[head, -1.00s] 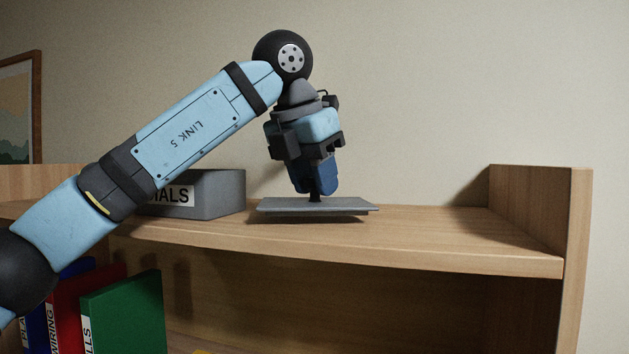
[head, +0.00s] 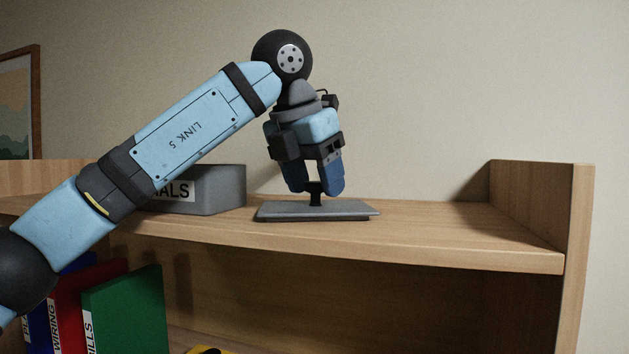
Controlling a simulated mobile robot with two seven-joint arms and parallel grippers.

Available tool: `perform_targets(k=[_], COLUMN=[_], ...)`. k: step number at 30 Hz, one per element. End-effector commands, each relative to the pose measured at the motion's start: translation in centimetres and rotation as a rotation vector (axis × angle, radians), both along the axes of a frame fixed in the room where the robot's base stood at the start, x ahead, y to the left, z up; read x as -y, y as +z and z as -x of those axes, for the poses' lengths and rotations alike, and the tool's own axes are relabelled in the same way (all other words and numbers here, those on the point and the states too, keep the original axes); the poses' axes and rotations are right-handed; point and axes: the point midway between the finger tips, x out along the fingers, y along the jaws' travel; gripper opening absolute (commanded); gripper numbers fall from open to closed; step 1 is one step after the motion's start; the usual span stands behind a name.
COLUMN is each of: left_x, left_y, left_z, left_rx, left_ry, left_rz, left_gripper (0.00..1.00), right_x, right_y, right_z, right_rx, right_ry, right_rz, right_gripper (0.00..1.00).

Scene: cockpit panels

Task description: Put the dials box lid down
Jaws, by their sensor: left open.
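The grey lid (head: 350,210) of the dials box lies flat on the top shelf, right of the box. A small dark knob (head: 316,194) stands up from its middle. The grey dials box (head: 222,190) sits on the shelf to the left, its label partly hidden behind my left arm. My left gripper (head: 319,190) points down over the lid. Its blue fingers are open and stand on either side of the knob, apart from it as far as I can see. My right gripper is not in view.
The wooden top shelf (head: 450,231) is clear to the right of the lid, up to a raised side panel (head: 540,205). Red (head: 88,300) and green (head: 125,315) binders stand on the lower level at left. A framed picture (head: 20,105) hangs on the wall.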

Motion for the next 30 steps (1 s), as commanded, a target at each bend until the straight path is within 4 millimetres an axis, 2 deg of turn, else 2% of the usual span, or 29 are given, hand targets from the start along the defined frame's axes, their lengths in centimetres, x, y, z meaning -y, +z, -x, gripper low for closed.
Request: perform_targets(k=[4, 15, 21, 30], left_x=[-0.6, -2.5, -2.9, -2.9], left_y=[2.1, 9.2, 10.7, 10.9], left_z=[0.7, 2.9, 3.4, 3.4], left_rx=[0.005, 0.004, 0.001, 0.001], left_ry=[0.002, 0.003, 0.0, 0.0], left_rz=[0.002, 0.002, 0.001, 0.001], left_gripper=[0.58, 0.58, 0.58, 0.58], right_x=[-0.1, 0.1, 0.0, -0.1], right_y=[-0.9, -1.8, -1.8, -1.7], right_z=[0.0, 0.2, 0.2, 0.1], right_rx=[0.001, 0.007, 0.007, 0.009], right_ry=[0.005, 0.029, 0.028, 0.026], right_rz=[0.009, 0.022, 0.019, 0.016], right_gripper=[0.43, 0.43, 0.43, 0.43])
